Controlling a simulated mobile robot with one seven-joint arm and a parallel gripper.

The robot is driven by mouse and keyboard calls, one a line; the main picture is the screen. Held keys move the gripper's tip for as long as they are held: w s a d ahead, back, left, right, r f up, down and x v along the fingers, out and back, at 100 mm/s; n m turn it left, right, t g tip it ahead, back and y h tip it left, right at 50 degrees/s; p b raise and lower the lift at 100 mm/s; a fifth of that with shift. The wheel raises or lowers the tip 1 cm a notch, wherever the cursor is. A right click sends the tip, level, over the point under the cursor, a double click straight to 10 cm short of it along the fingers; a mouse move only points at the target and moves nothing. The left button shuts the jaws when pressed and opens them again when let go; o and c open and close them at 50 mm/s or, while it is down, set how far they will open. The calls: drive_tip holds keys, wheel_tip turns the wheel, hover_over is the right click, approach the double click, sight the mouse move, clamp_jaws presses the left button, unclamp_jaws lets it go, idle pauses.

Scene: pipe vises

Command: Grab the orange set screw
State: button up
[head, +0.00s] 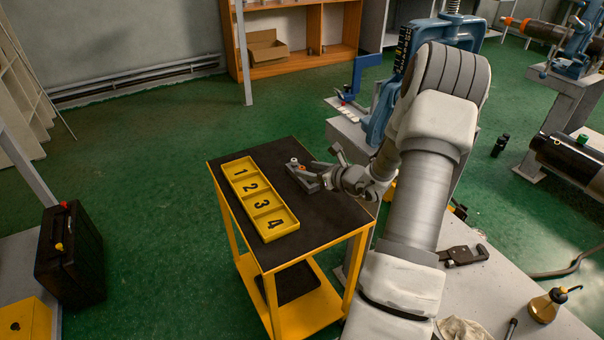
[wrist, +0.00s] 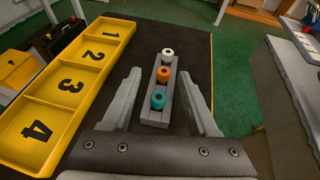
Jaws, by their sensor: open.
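The orange set screw (wrist: 164,75) stands in the middle of a grey holder block (wrist: 150,115), between a white set screw (wrist: 167,54) and a teal one (wrist: 158,101). The fingers hold nothing. In the head view my gripper (head: 318,172) is low over the right part of the black cart top.
A yellow tray (head: 238,196) with compartments numbered 1 to 4 lies left of the block on the cart (head: 213,170). Bare black top lies between them. A grey bench (head: 480,290) with a blue vise (head: 375,125) stands to the right.

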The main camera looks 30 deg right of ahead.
sight(303, 168)
drive_tip(key=w+f, duration=0.1)
drive_tip(key=w+f+b, duration=0.1)
drive_tip(key=w, duration=0.1)
drive_tip(key=shift+w+d+f, duration=0.1)
drive_tip(key=shift+w+f, duration=0.05)
drive_tip(key=shift+w, duration=0.1)
drive_tip(key=shift+w+f, duration=0.1)
drive_tip(key=shift+w, duration=0.35)
clamp_jaws()
